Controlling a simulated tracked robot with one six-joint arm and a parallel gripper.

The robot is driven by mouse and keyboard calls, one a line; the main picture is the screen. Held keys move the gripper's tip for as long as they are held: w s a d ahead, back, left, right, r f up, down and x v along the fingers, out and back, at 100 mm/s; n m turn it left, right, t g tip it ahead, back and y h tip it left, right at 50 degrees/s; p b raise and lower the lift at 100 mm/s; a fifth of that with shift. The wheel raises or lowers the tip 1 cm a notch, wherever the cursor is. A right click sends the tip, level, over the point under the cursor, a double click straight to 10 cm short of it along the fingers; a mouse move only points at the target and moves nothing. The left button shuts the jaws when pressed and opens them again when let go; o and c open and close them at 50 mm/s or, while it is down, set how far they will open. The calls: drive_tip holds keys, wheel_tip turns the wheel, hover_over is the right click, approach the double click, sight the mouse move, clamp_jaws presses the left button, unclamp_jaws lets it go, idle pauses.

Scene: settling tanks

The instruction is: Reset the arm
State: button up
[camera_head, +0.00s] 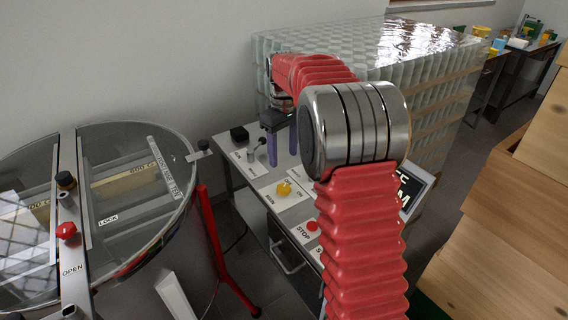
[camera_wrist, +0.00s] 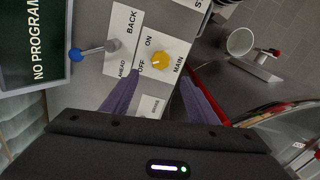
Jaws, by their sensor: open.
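My gripper (camera_head: 283,158) hangs over the control panel (camera_head: 234,181) in the head view, its two purple fingers pointing down. The fingers are apart with nothing between them. In the wrist view my gripper (camera_wrist: 161,78) shows its fingers reaching toward the panel, one on each side below the yellow MAIN knob (camera_wrist: 158,61). The knob also shows in the head view (camera_head: 284,189), with ON and OFF marks. My arm is bent, its red sleeve and metal joint covering part of the panel.
A blue-tipped lever (camera_wrist: 75,54) stands by BACK and AHEAD labels. A screen (camera_wrist: 38,48) reads NO PROGRAM. A red STOP button (camera_head: 312,226) is nearby. A round glass-topped tank (camera_head: 130,262) stands left, a glassy block stack (camera_head: 440,65) behind, wooden boxes (camera_head: 510,215) right.

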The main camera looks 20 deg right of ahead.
drive_tip(key=shift+r, duration=0.55)
drive_tip(key=s+a+r+m+t, duration=0.1)
drive_tip(key=s+a, duration=0.3)
drive_tip(key=s, duration=0.7)
drive_tip(key=s+a+r+m+t, duration=0.1)
drive_tip(key=s+a, duration=0.3)
drive_tip(key=s, duration=0.7)
drive_tip(key=s+a+r+m+t, duration=0.2)
drive_tip(key=s+a+t, duration=0.1)
drive_tip(key=s, duration=0.8)
drive_tip(key=shift+s+a+t, duration=0.15)
drive_tip(key=shift+a+t, duration=0.15)
drive_tip(key=shift+a, duration=0.55)
